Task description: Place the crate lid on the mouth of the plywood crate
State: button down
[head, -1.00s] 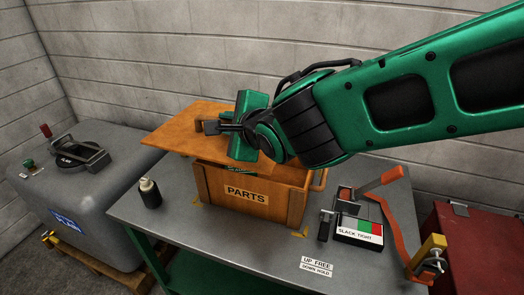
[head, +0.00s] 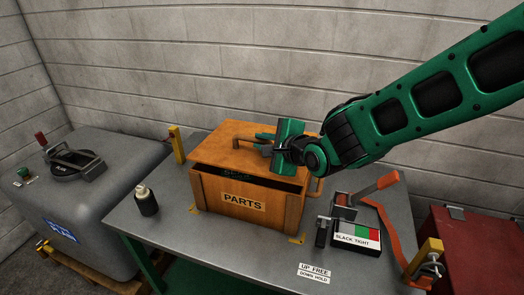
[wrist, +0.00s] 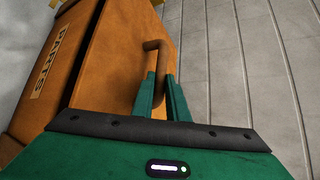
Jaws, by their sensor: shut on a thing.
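The plywood crate (head: 270,207), labelled PARTS, stands on the grey bench; its front also shows at the left of the wrist view (wrist: 38,85). The crate lid (head: 222,148), a flat orange-brown board, lies over the crate's mouth. A dark gap shows between the lid and the crate's front rim, so the lid sits raised or tilted there. My gripper (head: 264,138) is above the lid. In the wrist view my gripper (wrist: 160,92) is shut on the lid's brown bar handle (wrist: 155,55). The back rim is hidden under the lid.
A dark bottle (head: 147,203) stands left of the crate. A SLACK TIGHT box (head: 357,237) and an orange strap with a lever (head: 378,187) are at the right. Yellow posts (head: 177,145) rise at the bench edges.

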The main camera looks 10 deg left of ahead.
jog(key=shift+f, duration=1.4)
jog(key=c, duration=1.7)
grip_release()
jog(key=shift+c, duration=0.2)
jog(key=v, duration=1.2)
